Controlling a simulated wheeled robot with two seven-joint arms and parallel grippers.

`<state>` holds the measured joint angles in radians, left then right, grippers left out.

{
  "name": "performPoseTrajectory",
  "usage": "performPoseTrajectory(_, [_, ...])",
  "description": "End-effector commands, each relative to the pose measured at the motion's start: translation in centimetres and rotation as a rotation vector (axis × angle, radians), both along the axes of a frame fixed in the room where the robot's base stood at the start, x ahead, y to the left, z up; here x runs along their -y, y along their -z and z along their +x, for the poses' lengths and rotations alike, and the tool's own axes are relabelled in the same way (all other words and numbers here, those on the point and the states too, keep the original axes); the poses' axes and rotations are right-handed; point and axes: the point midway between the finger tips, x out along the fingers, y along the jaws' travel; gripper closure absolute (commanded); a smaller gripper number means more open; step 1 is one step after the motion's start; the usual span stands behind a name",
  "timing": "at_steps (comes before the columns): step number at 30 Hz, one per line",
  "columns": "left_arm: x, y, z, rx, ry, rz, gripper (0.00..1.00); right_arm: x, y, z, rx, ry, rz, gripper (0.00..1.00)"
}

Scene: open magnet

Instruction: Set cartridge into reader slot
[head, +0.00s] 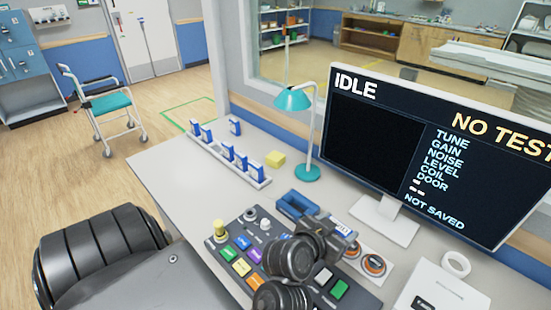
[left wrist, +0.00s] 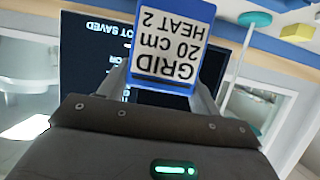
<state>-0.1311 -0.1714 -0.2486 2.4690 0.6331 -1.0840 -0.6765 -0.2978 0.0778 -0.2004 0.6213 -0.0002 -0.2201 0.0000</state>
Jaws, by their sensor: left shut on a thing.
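My left gripper (head: 338,228) is over the desk in front of the monitor, at the far edge of the control panel. In the left wrist view its fingers (left wrist: 165,88) are shut on a blue cartridge (left wrist: 178,8) with a white label reading "GRID 20 cm HEAT 2", upside down in that picture. In the head view the gripper mostly hides this cartridge. A blue open-topped holder (head: 297,204) lies just left of the gripper; I cannot tell whether it is the reader slot. Several blue-and-white cartridges (head: 228,151) stand in a long white rack (head: 207,148). My right gripper is out of view.
A monitor (head: 375,140) reading "IDLE" and "NO TEST" stands at the right. A teal lamp (head: 307,172) and yellow block (head: 275,159) stand behind the holder. A button panel (head: 246,240) lies in front.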

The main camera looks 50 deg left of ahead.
Motion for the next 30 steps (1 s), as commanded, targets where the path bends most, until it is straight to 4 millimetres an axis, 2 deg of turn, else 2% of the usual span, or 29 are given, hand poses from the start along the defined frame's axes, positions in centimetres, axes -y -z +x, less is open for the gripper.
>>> performPoseTrajectory(2, [-0.4,0.2,0.1,0.000,-0.006,0.004,0.61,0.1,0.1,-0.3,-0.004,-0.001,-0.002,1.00])
performPoseTrajectory(5, [-2.2,0.9,0.3,-0.002,-0.035,0.009,0.61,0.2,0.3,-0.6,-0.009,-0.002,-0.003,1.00])
performPoseTrajectory(12, [-10.7,2.9,1.4,-0.002,-0.124,0.028,0.61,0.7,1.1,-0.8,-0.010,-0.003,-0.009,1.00])
performPoseTrajectory(17, [-15.9,3.7,2.0,-0.003,-0.129,0.026,0.61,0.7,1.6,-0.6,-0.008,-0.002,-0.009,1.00])
performPoseTrajectory(20, [-19.7,4.1,2.2,-0.004,-0.111,0.022,0.61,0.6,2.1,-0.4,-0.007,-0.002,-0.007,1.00])
performPoseTrajectory(24, [-25.7,4.3,2.1,-0.004,-0.059,0.011,0.61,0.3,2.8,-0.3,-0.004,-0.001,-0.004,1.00])
performPoseTrajectory(27, [-28.5,3.9,1.8,-0.002,-0.036,0.004,0.61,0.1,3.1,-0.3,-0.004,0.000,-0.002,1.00])
performPoseTrajectory(30, [-30.1,3.4,1.6,-0.002,-0.027,0.002,0.61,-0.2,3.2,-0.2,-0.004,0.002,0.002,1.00])
